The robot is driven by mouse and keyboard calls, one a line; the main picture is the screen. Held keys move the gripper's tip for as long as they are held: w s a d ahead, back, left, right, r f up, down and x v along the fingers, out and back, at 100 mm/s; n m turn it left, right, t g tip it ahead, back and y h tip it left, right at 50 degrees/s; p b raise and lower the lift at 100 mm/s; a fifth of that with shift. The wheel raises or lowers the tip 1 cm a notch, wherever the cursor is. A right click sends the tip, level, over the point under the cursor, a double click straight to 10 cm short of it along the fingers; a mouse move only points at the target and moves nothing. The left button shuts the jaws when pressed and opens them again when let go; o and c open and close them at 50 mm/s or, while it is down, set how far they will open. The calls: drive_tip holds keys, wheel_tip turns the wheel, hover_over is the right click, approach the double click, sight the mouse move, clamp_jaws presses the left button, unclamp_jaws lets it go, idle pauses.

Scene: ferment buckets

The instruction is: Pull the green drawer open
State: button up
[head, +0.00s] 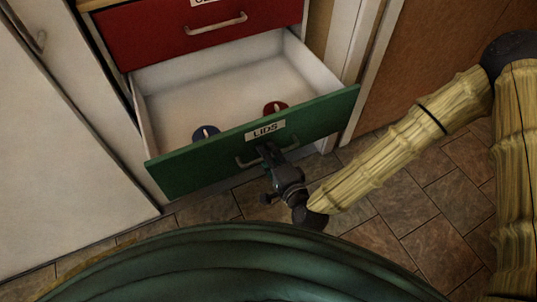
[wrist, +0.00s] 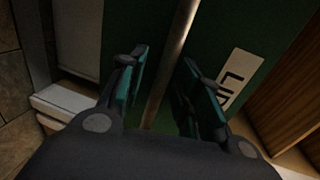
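The green drawer (head: 205,168), labelled LIDS, stands well out from the cabinet, its white inside showing in the head view. Its metal handle (head: 246,162) is partly hidden by my gripper (head: 268,152), which is at the drawer front just below the label. In the wrist view the handle bar (wrist: 170,60) runs between the two fingers of my gripper (wrist: 163,75). The fingers are apart, one on each side of the bar, with a visible gap on the left side. The green front fills the space behind them.
A white cabinet door (head: 60,150) stands at left and a brown wooden panel (head: 430,60) at right. Tiled floor (head: 440,220) lies clear below.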

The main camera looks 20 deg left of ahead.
drive_tip(key=shift+d, duration=0.1)
drive_tip(key=v, duration=1.1)
drive_tip(key=shift+s+d, duration=0.25)
